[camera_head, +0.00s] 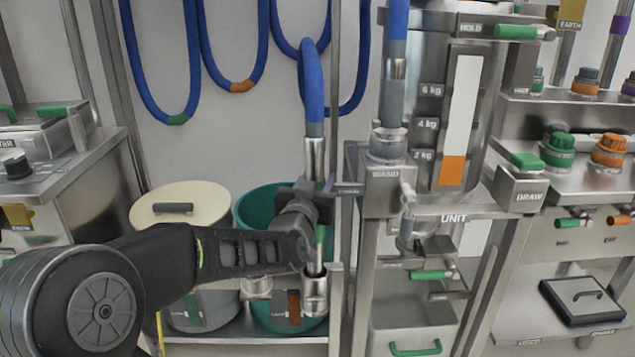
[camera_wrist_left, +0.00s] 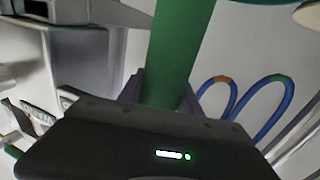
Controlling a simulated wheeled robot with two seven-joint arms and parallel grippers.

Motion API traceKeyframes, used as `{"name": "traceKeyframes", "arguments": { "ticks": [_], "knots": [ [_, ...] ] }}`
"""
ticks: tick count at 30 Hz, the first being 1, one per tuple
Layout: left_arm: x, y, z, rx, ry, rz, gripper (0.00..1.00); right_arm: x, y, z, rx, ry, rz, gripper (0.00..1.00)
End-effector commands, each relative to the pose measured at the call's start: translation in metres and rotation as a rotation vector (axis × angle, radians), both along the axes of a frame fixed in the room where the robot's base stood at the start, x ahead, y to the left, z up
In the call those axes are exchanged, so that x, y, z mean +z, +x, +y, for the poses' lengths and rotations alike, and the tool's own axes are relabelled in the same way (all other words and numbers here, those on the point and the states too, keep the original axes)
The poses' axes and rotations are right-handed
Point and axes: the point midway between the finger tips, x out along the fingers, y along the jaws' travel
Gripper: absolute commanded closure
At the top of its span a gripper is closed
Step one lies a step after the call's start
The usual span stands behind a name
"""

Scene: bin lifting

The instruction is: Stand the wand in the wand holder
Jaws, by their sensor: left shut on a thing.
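The wand (camera_head: 314,158) hangs upright below a thick blue hose, with a metal collar, a green band and a thin metal lower end. My left gripper (camera_head: 318,197) is shut on it from the left. In the left wrist view, the wand's green part (camera_wrist_left: 168,55) stands between the fingers (camera_wrist_left: 160,95). The wand holder appears to be a small metal cup (camera_head: 316,300) on the front rack. The wand's lower end is over or inside its mouth; I cannot tell which. My gripper hides part of the wand. My right gripper is not in view.
A teal bin (camera_head: 258,205) and a cream-lidded bin (camera_head: 180,200) stand behind my left arm. A second metal fitting (camera_head: 257,287) is left of the cup. A steel unit labelled WAND (camera_head: 385,190) stands close on the right. Blue hoses (camera_head: 135,60) hang behind.

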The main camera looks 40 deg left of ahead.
Motion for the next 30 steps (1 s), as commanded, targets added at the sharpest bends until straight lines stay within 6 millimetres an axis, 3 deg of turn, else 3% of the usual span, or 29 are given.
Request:
{"name": "traceKeyframes", "arguments": {
  "ticks": [30],
  "knots": [
    [-0.0023,0.0,0.0003,0.001,0.002,-0.004,1.0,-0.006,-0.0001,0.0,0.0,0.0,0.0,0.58]
  ]
}}
